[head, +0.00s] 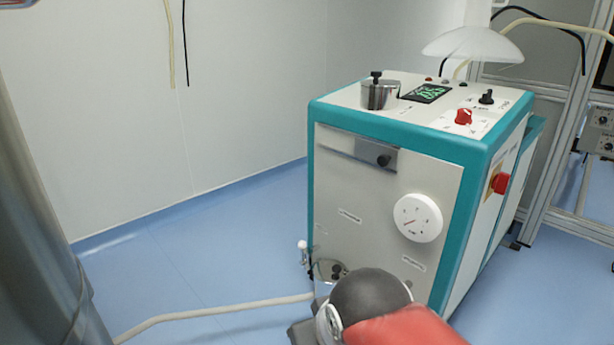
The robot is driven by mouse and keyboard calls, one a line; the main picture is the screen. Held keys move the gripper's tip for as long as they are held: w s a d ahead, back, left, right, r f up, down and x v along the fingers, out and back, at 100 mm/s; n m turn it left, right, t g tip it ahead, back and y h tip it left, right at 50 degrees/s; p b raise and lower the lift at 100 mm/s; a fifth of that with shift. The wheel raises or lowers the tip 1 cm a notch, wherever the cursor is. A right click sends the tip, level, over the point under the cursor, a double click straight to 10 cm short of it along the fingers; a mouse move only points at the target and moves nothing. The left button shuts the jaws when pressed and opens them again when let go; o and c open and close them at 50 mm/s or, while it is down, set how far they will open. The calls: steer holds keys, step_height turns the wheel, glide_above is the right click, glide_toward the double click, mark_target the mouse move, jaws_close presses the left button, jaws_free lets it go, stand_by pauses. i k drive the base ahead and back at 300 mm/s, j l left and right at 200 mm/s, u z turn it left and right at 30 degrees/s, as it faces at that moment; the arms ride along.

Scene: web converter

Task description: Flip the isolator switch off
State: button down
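A teal and white cabinet machine (385,190) stands right of centre in the head view. On its right side a red rotary knob (501,183) sits on a yellow plate, the look of an isolator switch. It is seen at a steep angle, so I cannot read its position. A second red knob (463,116) sits on the machine's top panel. Part of my red and dark arm shows at the bottom, in front of the machine's lower front. My gripper's fingers cannot be made out, and the arm is well apart from the red side knob in the picture.
A metal pot (380,93), a green display (427,92) and a black knob (486,97) are on top. A round gauge (418,217) is on the front. A hose (215,310) crosses the floor. A metal frame (565,150) stands behind right. Blue floor left is mostly clear.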

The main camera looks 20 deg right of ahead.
mark_target(501, 182)
steer(key=z, duration=1.45)
steer(key=i+l+u, duration=0.1)
steer(key=l, duration=0.35)
steer(key=i+l+u, duration=0.1)
steer(key=l, duration=0.4)
